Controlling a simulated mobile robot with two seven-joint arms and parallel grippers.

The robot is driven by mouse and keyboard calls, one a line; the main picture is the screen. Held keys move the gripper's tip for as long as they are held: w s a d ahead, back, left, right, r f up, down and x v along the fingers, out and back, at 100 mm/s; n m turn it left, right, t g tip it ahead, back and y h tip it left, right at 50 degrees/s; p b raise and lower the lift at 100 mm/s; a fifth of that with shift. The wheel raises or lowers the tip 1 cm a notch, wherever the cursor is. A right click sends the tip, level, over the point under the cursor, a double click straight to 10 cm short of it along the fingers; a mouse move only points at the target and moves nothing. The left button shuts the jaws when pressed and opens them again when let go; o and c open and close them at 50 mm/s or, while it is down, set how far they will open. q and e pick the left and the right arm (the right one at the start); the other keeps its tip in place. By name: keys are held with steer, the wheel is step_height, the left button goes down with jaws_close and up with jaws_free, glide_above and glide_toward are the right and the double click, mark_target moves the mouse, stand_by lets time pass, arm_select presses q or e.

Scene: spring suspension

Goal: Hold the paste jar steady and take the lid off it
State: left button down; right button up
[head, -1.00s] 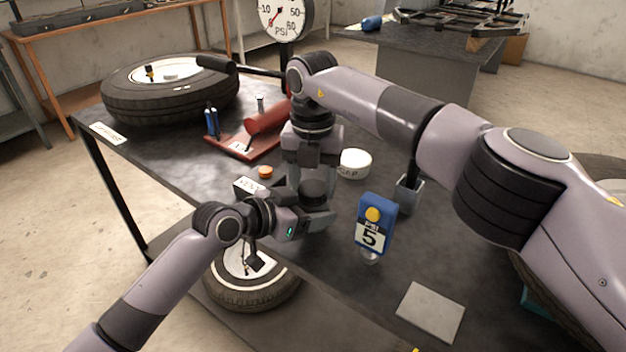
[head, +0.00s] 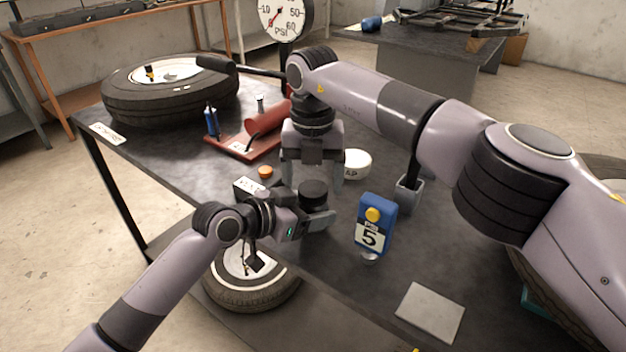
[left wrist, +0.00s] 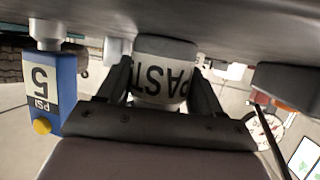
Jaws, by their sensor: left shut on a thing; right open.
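The paste jar (left wrist: 165,72) is a pale jar with dark lettering, upside down in the left wrist view, between the fingers of my left gripper (left wrist: 162,90). In the head view my left gripper (head: 316,219) is shut around it and hides most of its body. A round black lid (head: 314,188) shows at the jar's top; whether it is loose I cannot tell. My right gripper (head: 311,172) points down just above and behind the lid, open, with nothing seen between its fingers.
A white round container (head: 358,163) stands behind to the right. The blue PSI unit (head: 375,224) stands right of the jar. A small orange cap (head: 265,172) and a red stand (head: 240,148) are behind left. A grey plate (head: 430,312) lies front right.

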step_height(320, 180, up, 4)
steer(key=shift+f, duration=0.1)
steer(key=shift+c, duration=0.4)
step_height(320, 180, up, 2)
steer(key=m, duration=0.3)
steer(key=shift+m, duration=0.3)
steer(key=r+m, duration=0.1)
steer(key=m, duration=0.1)
steer(key=shift+r+m, duration=0.2)
steer(key=shift+m, duration=0.2)
steer(key=shift+f, duration=3.95)
steer(key=c, duration=1.1)
steer(key=n, duration=0.6)
